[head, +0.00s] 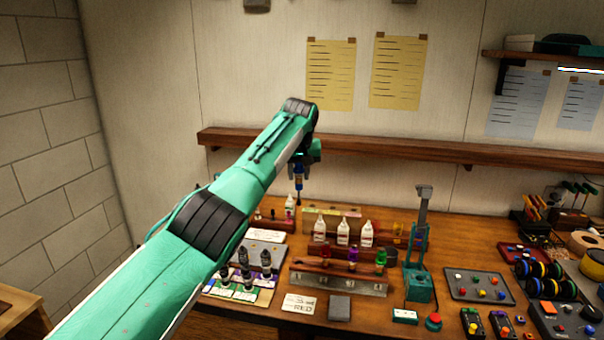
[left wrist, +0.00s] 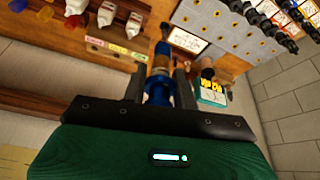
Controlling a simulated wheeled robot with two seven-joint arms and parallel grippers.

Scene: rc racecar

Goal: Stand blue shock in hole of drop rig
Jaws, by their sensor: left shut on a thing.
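My left gripper (head: 303,158) is above the back part of the bench, shut on the blue shock (head: 299,187). The shock hangs roughly upright below the gripper, clear of the bench. In the left wrist view the shock (left wrist: 158,88) sits between the two dark fingers of the gripper (left wrist: 167,88), with an orange-gold body and a blue end. The teal upright stand with a grey top (head: 418,286), which looks like the drop rig, stands on the bench to the right. Its hole cannot be made out. My right gripper is not in view.
White bottles (head: 343,232) and a wooden rack with coloured pieces (head: 340,270) stand between the shock and the stand. Dark shocks (head: 265,262) stand on cards at left. A wall shelf (head: 400,153) runs behind. A tray (head: 478,287) lies right of the stand.

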